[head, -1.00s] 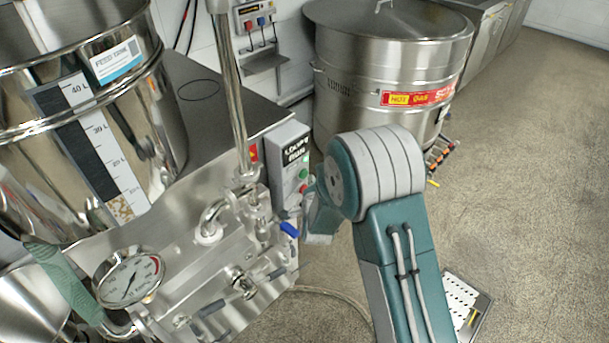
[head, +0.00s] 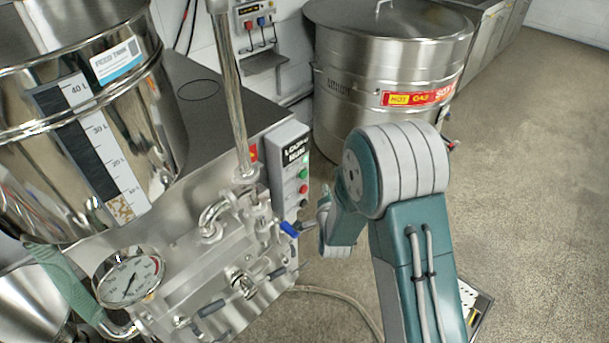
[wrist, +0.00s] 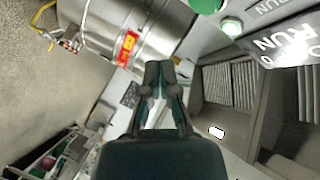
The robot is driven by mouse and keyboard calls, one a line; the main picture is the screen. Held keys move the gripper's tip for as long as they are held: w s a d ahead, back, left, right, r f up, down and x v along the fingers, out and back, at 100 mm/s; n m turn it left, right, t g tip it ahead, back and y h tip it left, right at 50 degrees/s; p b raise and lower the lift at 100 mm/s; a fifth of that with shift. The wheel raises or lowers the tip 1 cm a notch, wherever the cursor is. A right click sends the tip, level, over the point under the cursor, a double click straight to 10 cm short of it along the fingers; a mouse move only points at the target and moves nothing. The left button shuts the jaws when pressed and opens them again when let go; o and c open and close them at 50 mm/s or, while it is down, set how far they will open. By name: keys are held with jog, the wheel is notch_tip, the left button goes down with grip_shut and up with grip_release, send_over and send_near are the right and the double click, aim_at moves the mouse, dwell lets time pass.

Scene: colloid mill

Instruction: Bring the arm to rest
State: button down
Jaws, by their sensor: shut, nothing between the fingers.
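My gripper (wrist: 160,80) shows in the wrist view with its two dark fingers close together and nothing between them. In the head view my arm reaches up from the bottom, bends at a large grey and teal joint, and its far end is just right of the mill's control box. The fingers are mostly hidden there. The control box (head: 290,172) has green and red buttons, and its label and green button (wrist: 232,27) show close by at the top right of the wrist view.
A large steel hopper (head: 85,140) with a litre scale and a pressure gauge (head: 130,278) stand at left. A steel kettle (head: 350,75) with a red label stands behind my arm, and shows in the wrist view (wrist: 145,35). The floor (head: 530,170) at right is clear.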

dwell(0.7)
jog(key=s+d+r+n+g, duration=0.2)
jog(key=s+d+r, duration=0.2)
jog(key=r, duration=0.4)
jog(key=s+d+r+n+g, duration=0.3)
jog(key=s+d+r, duration=0.1)
jog(key=r, duration=0.4)
jog(key=s+d+r+n+g, duration=0.1)
jog(key=s+d+r, duration=0.1)
jog(key=s, duration=0.6)
jog(key=s+d+r+n+g+h, duration=0.1)
jog(key=s+d+r+n+g, duration=0.1)
jog(key=s, duration=0.6)
jog(key=s+d+r+n+g+h, duration=0.1)
jog(key=s+d+r+n, duration=0.1)
jog(key=s, duration=0.6)
jog(key=shift+s+d+r+g, duration=0.2)
jog(key=shift+d+r+g, duration=0.1)
jog(key=shift+d, duration=0.45)
